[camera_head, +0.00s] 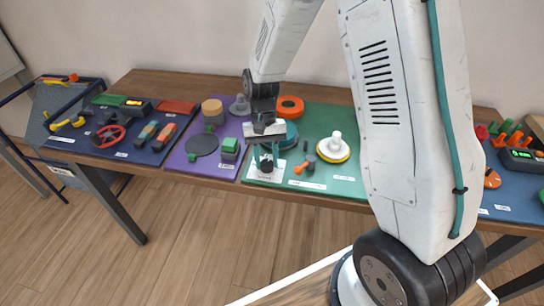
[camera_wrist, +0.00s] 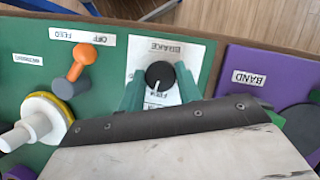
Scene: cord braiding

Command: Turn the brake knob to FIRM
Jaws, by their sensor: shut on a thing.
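The black brake knob (camera_wrist: 160,75) stands on a white plate (camera_wrist: 140,52) marked BRAKE, upside down in the wrist view. Its white pointer line runs toward the plate's lower edge in that view, slightly left, toward small lettering that looks like FIRM, partly hidden. My gripper (camera_wrist: 160,84) has its two green fingers on either side of the knob, shut on it. In the head view the knob (camera_head: 266,165) is at the front left of the green mat, with my gripper (camera_head: 266,150) right above and around it.
An orange-and-grey lever (camera_wrist: 80,63) marked FEED and OFF stands beside the plate. A white and yellow spool (camera_head: 333,149) is farther right on the green mat (camera_head: 345,187). A purple mat (camera_head: 226,171) with a green block (camera_head: 230,148) lies to the left.

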